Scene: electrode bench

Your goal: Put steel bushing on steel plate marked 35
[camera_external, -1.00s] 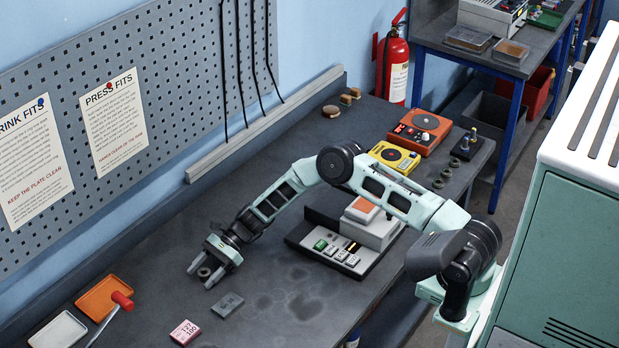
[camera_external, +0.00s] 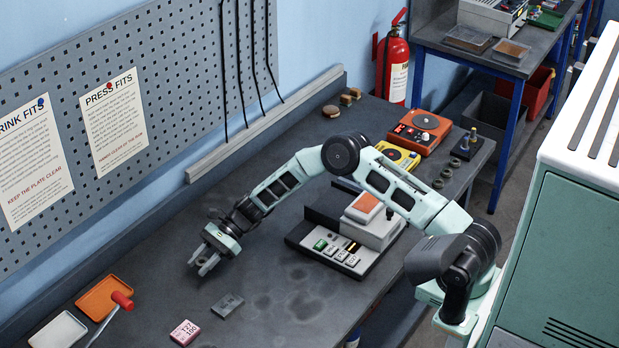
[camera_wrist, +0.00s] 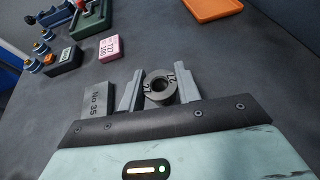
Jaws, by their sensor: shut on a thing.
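The steel bushing (camera_wrist: 160,87) is a dark grey ring with markings on its face, held between the two fingers of my gripper (camera_wrist: 153,88). In the external view my gripper (camera_external: 203,264) is over the bench, up and left of a small grey steel plate (camera_external: 227,306). The bushing is hard to make out there. In the wrist view the steel plate (camera_wrist: 98,100) reads "No 35" and lies just left of the left finger, its lower end hidden by my gripper's body. The bushing is apart from the plate.
A pink block (camera_external: 185,332) lies below the plate. An orange tray (camera_external: 97,303), a white tray (camera_external: 58,331) and a red-headed mallet (camera_external: 122,300) are at the left. A scale-like device with keys (camera_external: 336,252) stands right of my gripper. Bench between is clear.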

